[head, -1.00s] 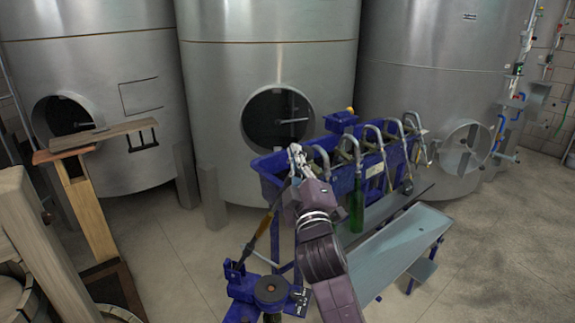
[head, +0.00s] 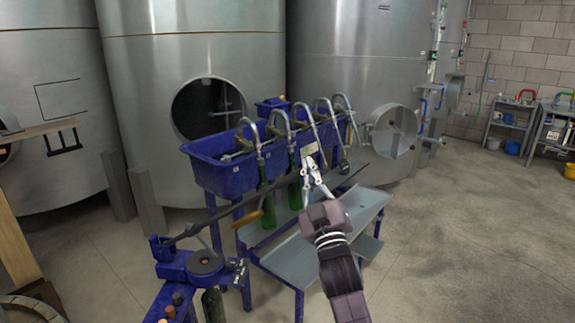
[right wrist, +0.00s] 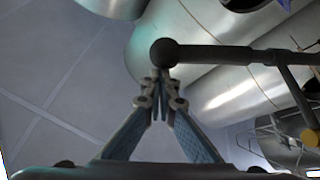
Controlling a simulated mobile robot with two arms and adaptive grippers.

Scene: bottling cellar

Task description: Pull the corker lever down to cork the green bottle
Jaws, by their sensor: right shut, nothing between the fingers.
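The corker (head: 205,262) is a blue stand with a round dark disc, at the lower left of the head view. Its lever (head: 217,221) is a long dark bar slanting up to the right, with a brown-handled piece (head: 247,219) branching off. A dark green bottle (head: 213,305) stands at the corker, cut off by the frame's bottom. My right gripper (head: 309,172) is shut and empty beside the lever's far end. In the right wrist view, the lever's ball end (right wrist: 165,52) lies just beyond the shut fingertips (right wrist: 160,82); contact cannot be told. My left gripper is out of view.
A blue bottle filler (head: 222,176) with several curved spouts stands behind, with green bottles under it. A grey sloping tray (head: 305,262) is beside my right arm. Corks (head: 177,299) sit near the corker. Steel tanks line the back; floor at right is clear.

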